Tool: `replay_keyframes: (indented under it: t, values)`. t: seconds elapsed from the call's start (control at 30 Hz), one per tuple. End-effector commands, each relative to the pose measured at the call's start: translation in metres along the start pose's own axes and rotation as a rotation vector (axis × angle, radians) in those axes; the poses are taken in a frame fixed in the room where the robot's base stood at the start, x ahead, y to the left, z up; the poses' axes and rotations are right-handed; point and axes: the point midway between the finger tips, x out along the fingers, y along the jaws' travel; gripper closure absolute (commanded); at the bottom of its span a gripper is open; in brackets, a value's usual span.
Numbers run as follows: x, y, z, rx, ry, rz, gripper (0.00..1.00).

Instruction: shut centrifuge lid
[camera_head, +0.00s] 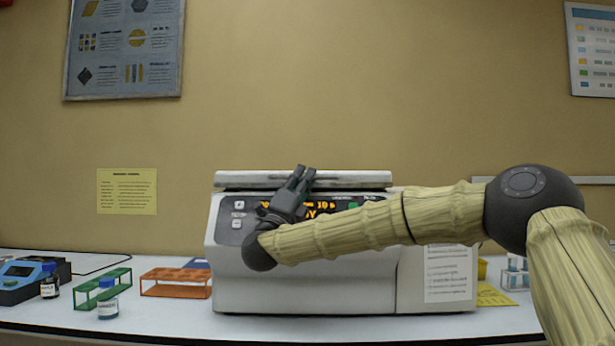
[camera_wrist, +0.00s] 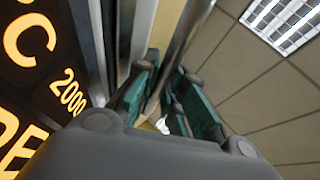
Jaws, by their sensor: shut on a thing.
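The centrifuge (camera_head: 300,285) is a light grey box on the bench, with a dark front panel and orange display text. Its pale lid (camera_head: 250,179) lies low and about level across the top, with a dark line below it. Whether it is fully seated cannot be told. My gripper (camera_head: 302,174) is at the lid's front edge, fingers pointing up, and covers part of the panel. In the wrist view, the green-padded fingers (camera_wrist: 168,88) are on either side of a metallic edge (camera_wrist: 187,38), which looks like the lid's. They are shut on it.
Left of the centrifuge are an orange rack (camera_head: 176,284), a green rack (camera_head: 103,287), small bottles (camera_head: 108,300) and a blue-black device (camera_head: 30,278). Vials in a rack (camera_head: 515,273) stand at right. My arm crosses in front of the centrifuge's right part.

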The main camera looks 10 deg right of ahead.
Motion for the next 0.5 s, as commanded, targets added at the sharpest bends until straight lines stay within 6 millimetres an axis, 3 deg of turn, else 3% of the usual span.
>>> replay_keyframes:
  t: [0.33, 0.37, 0.4, 0.5]
  values:
    - [-0.0084, 0.0096, -0.0019, -0.007, -0.003, 0.012, 1.0]
    - [-0.0083, 0.0098, -0.0025, -0.008, -0.003, 0.012, 0.86]
    - [-0.0084, 0.01, -0.0028, -0.009, -0.003, 0.012, 0.79]
    - [-0.0076, 0.0094, -0.0028, -0.008, -0.003, 0.011, 0.79]
